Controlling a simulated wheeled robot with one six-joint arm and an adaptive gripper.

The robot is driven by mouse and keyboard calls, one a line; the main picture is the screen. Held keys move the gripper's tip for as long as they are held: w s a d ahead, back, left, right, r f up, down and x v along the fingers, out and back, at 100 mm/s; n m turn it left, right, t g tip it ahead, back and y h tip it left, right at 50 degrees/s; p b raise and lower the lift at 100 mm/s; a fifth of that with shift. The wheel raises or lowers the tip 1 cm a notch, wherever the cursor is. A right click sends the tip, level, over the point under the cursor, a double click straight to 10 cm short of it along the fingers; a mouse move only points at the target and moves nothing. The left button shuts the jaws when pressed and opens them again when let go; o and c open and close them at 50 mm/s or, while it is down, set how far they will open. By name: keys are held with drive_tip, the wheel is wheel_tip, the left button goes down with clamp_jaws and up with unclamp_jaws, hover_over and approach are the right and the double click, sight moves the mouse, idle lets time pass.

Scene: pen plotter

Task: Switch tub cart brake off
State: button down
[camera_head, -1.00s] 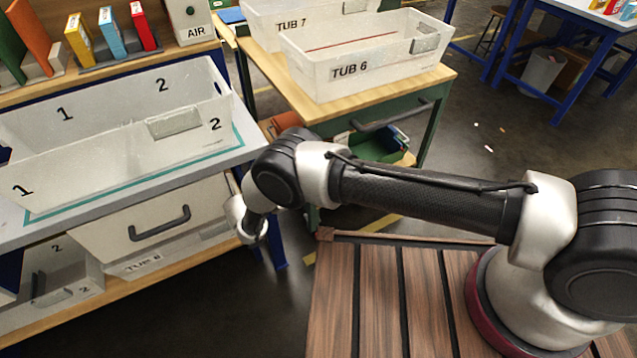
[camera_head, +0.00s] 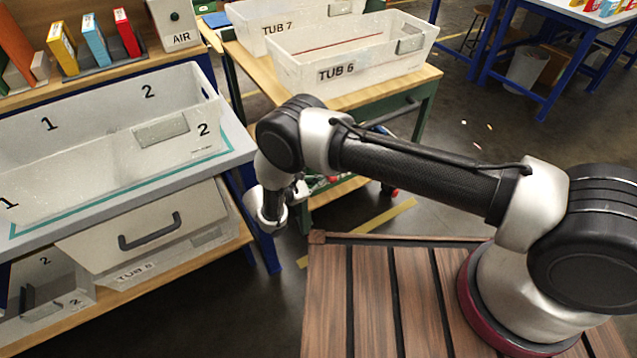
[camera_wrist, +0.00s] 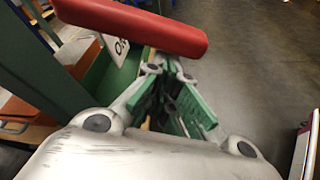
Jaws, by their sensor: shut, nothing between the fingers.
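The tub cart (camera_head: 425,78) has a wooden top and a green frame, and it bears the TUB 6 tub (camera_head: 390,62) and the TUB 7 tub (camera_head: 245,17). In the wrist view a red bar (camera_wrist: 140,22), perhaps the brake handle, crosses the top close to the camera. A white label (camera_wrist: 114,46) on green metal lies behind it, its lettering partly hidden. My gripper (camera_wrist: 168,62) is shut and empty, its tips just below the red bar in the picture. I cannot tell whether they touch it. In the head view my gripper (camera_head: 270,222) is beside the cart's near left leg.
A workbench (camera_head: 232,150) with a clear numbered tub (camera_head: 95,170) and a handled drawer (camera_head: 150,225) stands close on the left. My arm hides part of the cart's lower side. Open floor (camera_head: 480,130) lies right of the cart, with blue tables (camera_head: 545,60) farther back.

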idle(0.3)
wheel_tip(320, 180, up, 8)
drive_tip(key=s+d+n+g+h, duration=0.1)
drive_tip(key=s+n+g, duration=0.1)
drive_tip(key=n, duration=0.3)
drive_tip(key=shift+s+d+f+g+h, duration=0.2)
drive_tip(key=shift+d+g+h, duration=0.1)
drive_tip(key=shift+g, duration=0.1)
drive_tip(key=shift+r, duration=0.1)
idle(0.5)
wheel_tip(320, 180, down, 4)
drive_tip(key=s+d, duration=0.1)
drive_tip(key=v, duration=1)
drive_tip(key=shift+w+a, duration=0.15)
drive_tip(key=shift+a, duration=0.15)
